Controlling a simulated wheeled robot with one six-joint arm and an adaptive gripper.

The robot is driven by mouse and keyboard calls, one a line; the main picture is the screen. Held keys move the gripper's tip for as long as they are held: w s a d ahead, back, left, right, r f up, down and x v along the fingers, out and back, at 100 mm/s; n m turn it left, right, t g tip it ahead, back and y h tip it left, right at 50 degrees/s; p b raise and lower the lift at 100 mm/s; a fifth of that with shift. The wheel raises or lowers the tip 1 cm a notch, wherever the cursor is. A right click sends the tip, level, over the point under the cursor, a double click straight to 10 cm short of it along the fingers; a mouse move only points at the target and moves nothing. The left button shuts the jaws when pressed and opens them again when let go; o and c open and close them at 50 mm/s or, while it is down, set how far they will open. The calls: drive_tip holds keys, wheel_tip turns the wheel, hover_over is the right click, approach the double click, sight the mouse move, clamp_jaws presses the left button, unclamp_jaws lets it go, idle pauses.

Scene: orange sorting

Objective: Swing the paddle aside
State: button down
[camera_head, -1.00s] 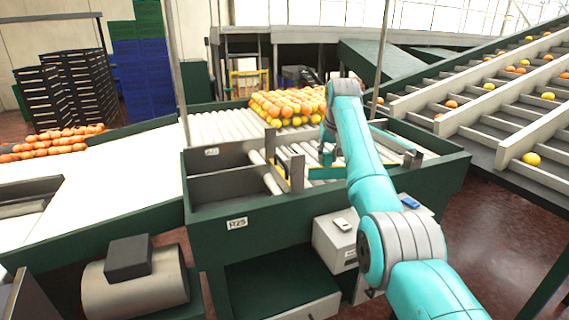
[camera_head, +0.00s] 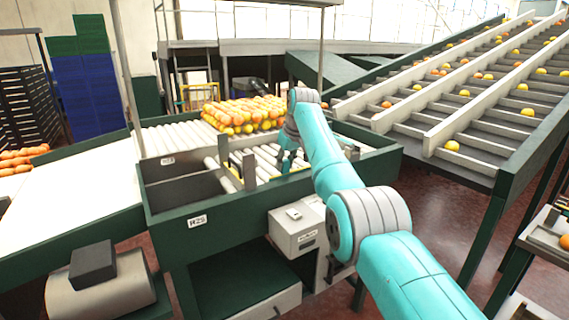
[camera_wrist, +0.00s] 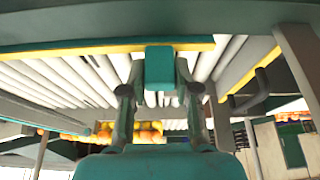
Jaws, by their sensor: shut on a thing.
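The paddle is a long green bar with a yellow edge (camera_wrist: 75,47), and it runs across the top of the wrist view. A teal block (camera_wrist: 160,68) on it sits between the two fingers of my gripper (camera_wrist: 160,88), which is shut on it. In the head view my gripper (camera_head: 287,158) is low over the roller bed, right of the grey posts. Only a short yellow piece of the paddle (camera_head: 297,170) shows there; my arm hides much of the rest.
Oranges and yellow fruit (camera_head: 245,114) lie piled on the rollers behind my gripper. A green-walled bin (camera_head: 185,190) is at the front left of the station. A grey control box (camera_head: 297,232) hangs on its front. A sloped fruit conveyor (camera_head: 440,110) rises at the right.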

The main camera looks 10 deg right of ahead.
drive_tip(key=shift+s+f, duration=0.15)
drive_tip(key=c, duration=0.8)
unclamp_jaws()
drive_tip(key=shift+c, duration=0.2)
drive_tip(key=shift+r, duration=0.25)
drive_tip(key=v, duration=1.1)
drive_tip(key=shift+r, duration=0.35)
drive_tip(key=shift+s+d, duration=0.15)
